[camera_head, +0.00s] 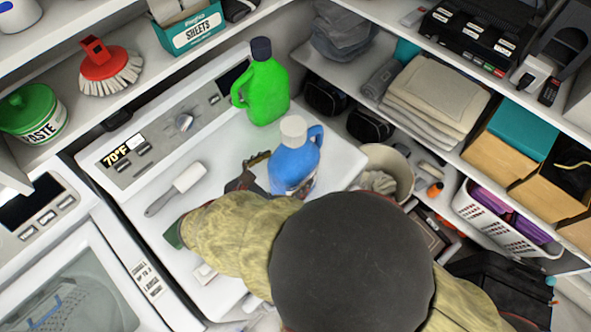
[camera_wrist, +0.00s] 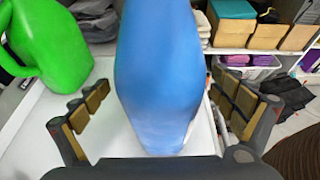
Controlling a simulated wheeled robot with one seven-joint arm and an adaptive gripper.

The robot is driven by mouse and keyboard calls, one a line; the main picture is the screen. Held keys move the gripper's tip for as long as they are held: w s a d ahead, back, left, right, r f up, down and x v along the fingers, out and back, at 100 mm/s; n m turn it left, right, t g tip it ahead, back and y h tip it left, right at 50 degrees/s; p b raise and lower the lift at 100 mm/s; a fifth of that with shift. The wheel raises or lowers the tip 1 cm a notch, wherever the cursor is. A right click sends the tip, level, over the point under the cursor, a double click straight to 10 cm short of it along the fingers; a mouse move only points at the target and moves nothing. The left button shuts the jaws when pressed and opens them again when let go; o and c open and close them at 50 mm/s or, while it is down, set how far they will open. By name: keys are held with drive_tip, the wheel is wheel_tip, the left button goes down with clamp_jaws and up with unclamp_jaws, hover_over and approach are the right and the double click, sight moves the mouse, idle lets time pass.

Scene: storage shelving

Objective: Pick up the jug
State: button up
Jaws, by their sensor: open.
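A blue jug (camera_head: 292,165) with a white cap and a side handle stands upright on the white machine top (camera_head: 215,150). A green jug (camera_head: 266,92) with a dark cap stands behind it, near the machine's control panel. My gripper (camera_wrist: 157,115) is open, with one padded finger on each side of the blue jug (camera_wrist: 160,70) in the wrist view. Gaps show between the fingers and the jug. The green jug (camera_wrist: 45,40) is left of the fingers there. In the head view my arm hides most of the gripper and the lower front of the blue jug.
A lint roller (camera_head: 177,188) lies left of the blue jug. A beige bin (camera_head: 388,170) stands to its right. Shelves behind hold a red brush (camera_head: 108,68), folded towels (camera_head: 435,97) and boxes. A second machine (camera_head: 60,260) is at the left.

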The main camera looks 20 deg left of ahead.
drive_tip(key=x, duration=0.3)
drive_tip(key=shift+w+f, duration=0.1)
drive_tip(key=shift+f, duration=0.05)
drive_tip(key=shift+c, duration=1.2)
drive_tip(key=c, duration=1.9)
drive_tip(key=shift+c, duration=0.3)
drive_tip(key=shift+r, duration=0.2)
